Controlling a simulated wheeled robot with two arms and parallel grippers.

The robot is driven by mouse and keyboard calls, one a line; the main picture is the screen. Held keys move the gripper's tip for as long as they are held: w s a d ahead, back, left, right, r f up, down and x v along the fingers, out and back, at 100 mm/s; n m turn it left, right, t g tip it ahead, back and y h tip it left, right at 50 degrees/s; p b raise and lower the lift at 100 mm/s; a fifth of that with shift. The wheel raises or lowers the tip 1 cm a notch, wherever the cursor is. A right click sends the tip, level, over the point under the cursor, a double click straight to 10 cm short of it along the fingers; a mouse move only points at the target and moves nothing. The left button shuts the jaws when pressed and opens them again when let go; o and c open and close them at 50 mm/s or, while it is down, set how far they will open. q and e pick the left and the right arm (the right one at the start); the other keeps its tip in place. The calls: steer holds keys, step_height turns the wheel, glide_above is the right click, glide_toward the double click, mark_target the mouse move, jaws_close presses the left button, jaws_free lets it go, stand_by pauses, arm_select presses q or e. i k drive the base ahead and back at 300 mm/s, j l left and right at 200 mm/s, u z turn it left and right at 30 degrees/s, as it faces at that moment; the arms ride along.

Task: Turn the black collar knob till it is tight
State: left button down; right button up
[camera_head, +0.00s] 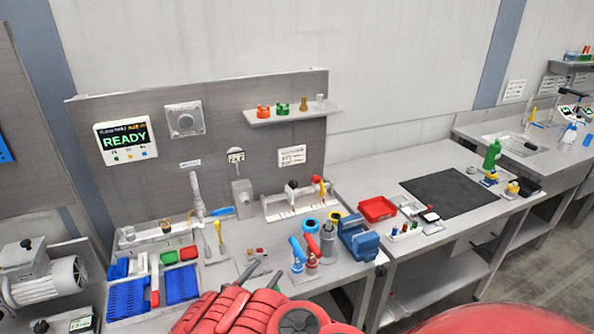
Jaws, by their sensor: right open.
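I cannot clearly single out the black collar knob; several small black-topped parts are in view. One black knob (292,185) tops a part in the white rack (302,203) at the back of the bench. Another small dark knob (25,244) is on the grey motor unit (45,283) at far left. My right gripper (261,273) shows as two dark fingers beyond my red arm at the bottom middle. It is open, over the front of the bench, short of the rack, with nothing visible between its fingers. My left gripper is not in view.
Blue trays (182,284) stand left of my right gripper. A red tray (377,209) and a black mat (449,194) lie farther right. A screen (125,141) reads READY.

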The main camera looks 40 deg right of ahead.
mark_target(292, 184)
steer(key=i+l, duration=0.9)
steer(key=l, duration=0.1)
